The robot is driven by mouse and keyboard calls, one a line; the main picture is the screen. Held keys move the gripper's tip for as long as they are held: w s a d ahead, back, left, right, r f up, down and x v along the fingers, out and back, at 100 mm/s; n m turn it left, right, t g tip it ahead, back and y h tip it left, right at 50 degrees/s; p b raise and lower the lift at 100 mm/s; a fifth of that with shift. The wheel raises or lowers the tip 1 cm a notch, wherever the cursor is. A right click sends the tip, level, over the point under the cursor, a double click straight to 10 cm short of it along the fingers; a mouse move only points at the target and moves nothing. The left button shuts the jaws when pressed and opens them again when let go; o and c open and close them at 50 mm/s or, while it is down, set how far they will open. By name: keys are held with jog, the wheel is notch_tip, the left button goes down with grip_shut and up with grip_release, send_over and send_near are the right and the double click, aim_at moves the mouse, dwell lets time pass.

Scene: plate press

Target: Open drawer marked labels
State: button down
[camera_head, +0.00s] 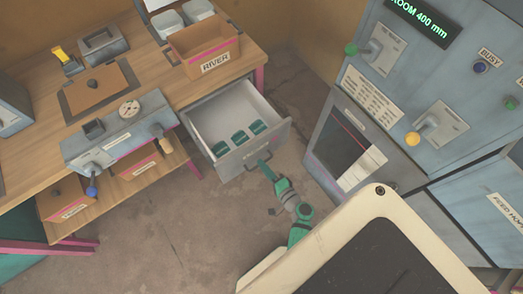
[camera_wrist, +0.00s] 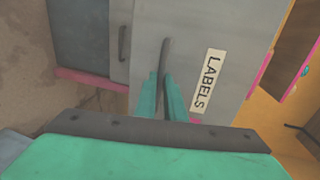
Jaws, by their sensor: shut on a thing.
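The grey drawer marked LABELS (camera_head: 252,146) is pulled out from under the wooden bench in the head view. Several small dark green things (camera_head: 239,138) lie inside it. In the wrist view its front (camera_wrist: 225,45) fills the upper middle, with a white LABELS plate (camera_wrist: 208,81) right of the handle. My green gripper (camera_head: 266,170) is at the drawer's front. In the wrist view its two fingers (camera_wrist: 168,97) are shut on the dark bar handle (camera_wrist: 165,60), one on each side.
The bench (camera_head: 150,70) carries a RIVER box (camera_head: 204,50) and a grey gauge unit (camera_head: 120,130). A blue-grey machine (camera_head: 430,90) with levers stands at the right. Bare floor (camera_head: 190,220) lies in front of the drawer.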

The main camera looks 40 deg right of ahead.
jog(key=c, duration=1.9)
grip_release()
jog(key=shift+o, duration=0.2)
jog(key=v, duration=1)
jog(key=shift+s, duration=0.4)
